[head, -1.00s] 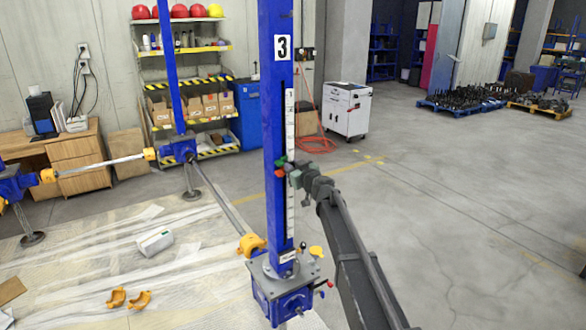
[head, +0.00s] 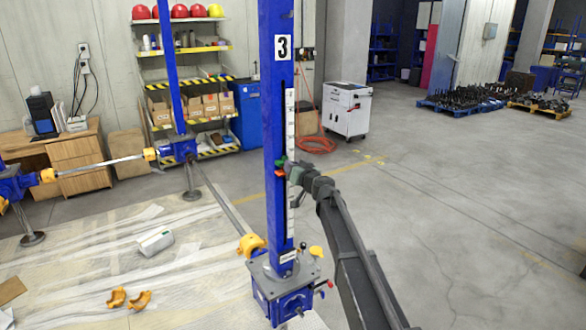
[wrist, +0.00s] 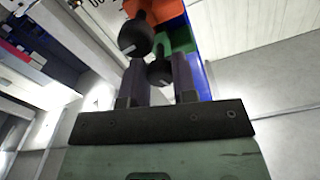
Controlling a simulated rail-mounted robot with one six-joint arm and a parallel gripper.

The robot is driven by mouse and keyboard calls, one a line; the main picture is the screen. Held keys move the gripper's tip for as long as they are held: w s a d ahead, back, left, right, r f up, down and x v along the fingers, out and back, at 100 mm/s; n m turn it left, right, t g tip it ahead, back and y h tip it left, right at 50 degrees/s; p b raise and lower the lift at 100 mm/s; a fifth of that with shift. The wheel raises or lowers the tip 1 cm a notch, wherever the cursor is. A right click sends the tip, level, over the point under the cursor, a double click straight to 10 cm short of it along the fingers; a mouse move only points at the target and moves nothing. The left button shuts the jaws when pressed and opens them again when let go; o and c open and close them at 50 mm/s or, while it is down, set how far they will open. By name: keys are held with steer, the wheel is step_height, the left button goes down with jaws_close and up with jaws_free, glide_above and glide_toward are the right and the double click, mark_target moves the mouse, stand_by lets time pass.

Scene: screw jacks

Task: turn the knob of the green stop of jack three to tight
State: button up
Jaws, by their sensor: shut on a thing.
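Jack three is the blue column (head: 277,110) with a "3" plate and a white scale, in the middle of the head view. The green stop (head: 281,160) sits on it just above the red stop (head: 279,172). A second black knob (wrist: 136,38) stands in front of the orange-red stop (wrist: 158,10), just outside the fingers. In the head view my gripper (head: 293,173) is at the column's right side.
Jack three's base (head: 283,288) carries a red-tipped and a yellow-tipped lever. A shaft with a yellow cover (head: 250,244) joins it to another jack. Shelves (head: 190,90) and a white cabinet (head: 346,109) stand behind.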

steer(key=shift+m, duration=0.6)
steer(key=o, duration=0.9)
steer(key=shift+o, duration=0.2)
steer(key=shift+s, duration=0.15)
steer(key=v, duration=1)
steer(key=shift+s+d, duration=0.2)
steer(key=shift+d, duration=0.1)
steer(key=shift+a, duration=0.1)
